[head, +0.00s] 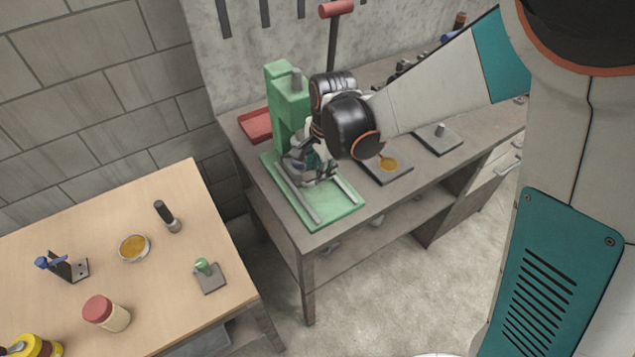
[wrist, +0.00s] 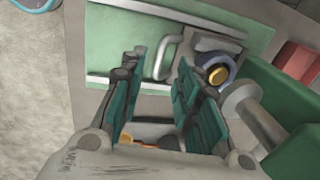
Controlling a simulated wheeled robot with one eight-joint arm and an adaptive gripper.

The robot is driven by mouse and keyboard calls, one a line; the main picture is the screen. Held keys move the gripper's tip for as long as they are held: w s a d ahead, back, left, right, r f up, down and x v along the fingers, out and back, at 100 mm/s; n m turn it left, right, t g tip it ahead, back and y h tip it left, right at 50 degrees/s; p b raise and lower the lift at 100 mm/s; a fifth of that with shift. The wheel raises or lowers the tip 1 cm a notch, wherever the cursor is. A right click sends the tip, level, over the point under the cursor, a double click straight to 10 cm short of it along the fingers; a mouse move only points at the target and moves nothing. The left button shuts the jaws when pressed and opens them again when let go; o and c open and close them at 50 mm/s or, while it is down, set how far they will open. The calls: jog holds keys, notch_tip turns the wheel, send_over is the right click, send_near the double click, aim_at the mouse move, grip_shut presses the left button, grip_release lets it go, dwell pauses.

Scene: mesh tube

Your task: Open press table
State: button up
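The green press (head: 284,100) stands on the grey workbench. Its green base (head: 344,212) carries two pale rails, which also show in the wrist view (wrist: 165,10). A pale U-shaped handle (wrist: 168,57) lies between the rails, beside a grey plate (wrist: 215,44), apparently the press table. A blue ring with a yellow centre (wrist: 217,73) is by the plate. My gripper (head: 312,172) is low over the base, in front of the column. In the wrist view its teal fingers (wrist: 160,62) are apart, with the handle appearing between their tips. I cannot tell whether they touch it.
A grey ram (wrist: 245,100) and the green column are close to my right finger. A red tray (head: 256,125) lies behind the press. Flat dark plates (head: 388,166) lie to its right. A wooden table (head: 190,260) with a jar (head: 106,314) and several small items is at left.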

jog(key=shift+w+a+f+b, duration=0.2)
jog(key=shift+f+b, duration=0.4)
jog(key=shift+f, duration=0.55)
jog(key=shift+w+a+f+b, duration=0.15)
jog(key=shift+f+b, duration=0.4)
jog(key=shift+f, duration=0.55)
jog(key=shift+d, duration=0.1)
grip_shut()
